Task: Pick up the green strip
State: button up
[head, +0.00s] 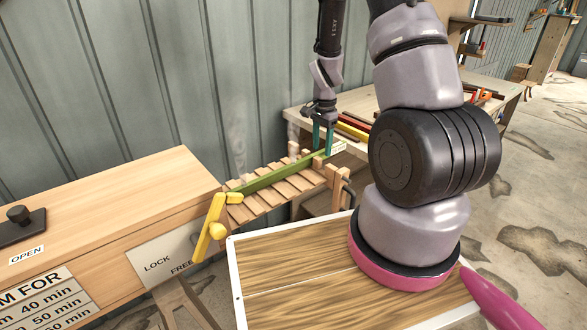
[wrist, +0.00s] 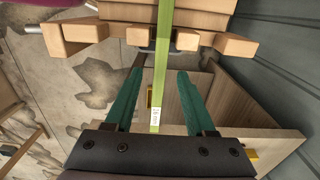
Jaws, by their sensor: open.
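The green strip (head: 280,175) lies lengthwise along a slatted wooden rack in the head view, its near-left end by a yellow clamp and its far-right end at my gripper (head: 323,138). In the wrist view the green strip (wrist: 162,60) runs from the top edge down between my gripper's teal fingers (wrist: 152,98), with a small white label at its end. The fingers stand open, one on each side of the strip, with clear gaps to it. The rack's wooden blocks (wrist: 133,36) stand beside the strip at the top of the wrist view.
A yellow clamp lever (head: 209,230) stands at the rack's near-left end, beside a wooden cabinet (head: 110,215). A workbench (head: 300,112) with several coloured strips stands behind my gripper. A corrugated wall (head: 130,90) runs close along the left.

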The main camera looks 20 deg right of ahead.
notch_tip(320, 180, down, 2)
jog(key=shift+f, duration=0.15)
grip_shut()
dwell(1.4)
